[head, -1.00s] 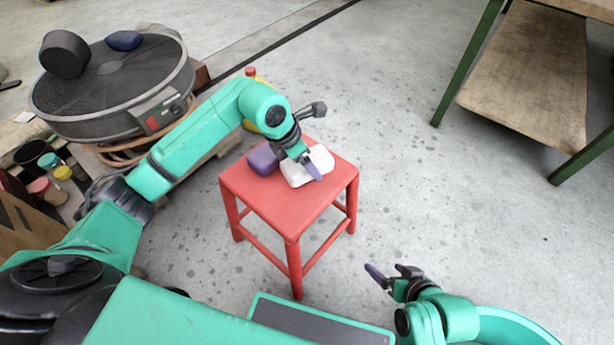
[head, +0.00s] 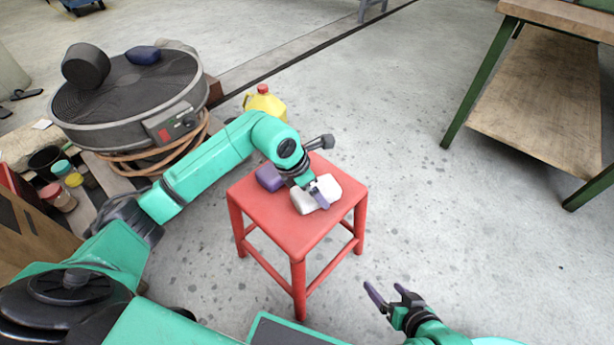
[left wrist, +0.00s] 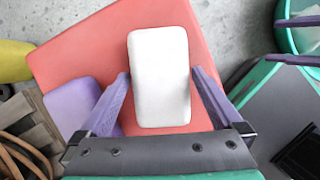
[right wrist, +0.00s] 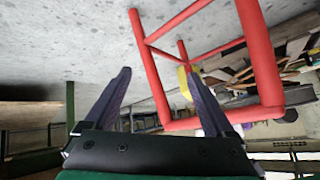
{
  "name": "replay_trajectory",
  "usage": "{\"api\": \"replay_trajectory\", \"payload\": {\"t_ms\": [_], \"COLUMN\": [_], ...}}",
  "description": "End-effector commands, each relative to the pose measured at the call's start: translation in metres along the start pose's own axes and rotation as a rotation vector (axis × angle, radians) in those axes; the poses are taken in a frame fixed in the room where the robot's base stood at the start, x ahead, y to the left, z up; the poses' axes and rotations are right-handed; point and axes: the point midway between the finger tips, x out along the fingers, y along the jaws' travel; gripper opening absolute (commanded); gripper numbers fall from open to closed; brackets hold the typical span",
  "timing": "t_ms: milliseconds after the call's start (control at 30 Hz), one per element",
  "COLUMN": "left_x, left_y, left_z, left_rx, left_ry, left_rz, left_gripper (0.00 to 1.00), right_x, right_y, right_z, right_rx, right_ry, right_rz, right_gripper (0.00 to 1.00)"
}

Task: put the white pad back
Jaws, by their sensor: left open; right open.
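The white pad (head: 329,187) lies on the seat of a red stool (head: 302,229). In the left wrist view the white pad (left wrist: 160,80) lies between the two open fingers of my left gripper (left wrist: 164,88), with the near part of it between the fingertips. A narrow gap shows at the fingers, so I cannot tell if they touch it. In the head view my left gripper (head: 313,194) hides part of the pad. A purple pad (head: 270,177) lies on the seat left of the white one. My right gripper (head: 388,297) is open and empty, in front of the stool to the right.
A round dark drum-like machine (head: 130,92) stands at the left, with a dark block (head: 86,66) and a blue pad (head: 143,55) on top. A yellow jug (head: 266,103) is behind the stool. A wooden bench (head: 545,95) stands at right. The floor between is clear.

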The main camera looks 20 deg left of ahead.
Motion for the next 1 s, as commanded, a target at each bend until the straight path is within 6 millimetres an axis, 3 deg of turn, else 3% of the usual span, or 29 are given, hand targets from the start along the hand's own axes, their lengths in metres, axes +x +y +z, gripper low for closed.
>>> {"api": "replay_trajectory", "payload": {"t_ms": [300,500,1000], "left_x": [-0.073,-0.107,-0.111], "left_y": [0.001,0.001,0.0], "left_z": [0.002,0.001,0.0], "left_rx": [0.0,0.0,0.0], "left_ry": [0.0,0.001,0.0], "left_rz": [0.004,0.002,0.0], "left_gripper": [1.0,1.0,1.0], "right_x": [-0.04,-0.061,-0.064], "right_y": [0.023,0.035,0.037], "right_z": [-0.004,0.0,0.002], "right_rx": [-0.007,0.0,0.002], "right_ry": [-0.208,-0.311,-0.329], "right_rz": [0.082,0.124,0.13], "right_gripper": [0.89,0.89,0.89]}}
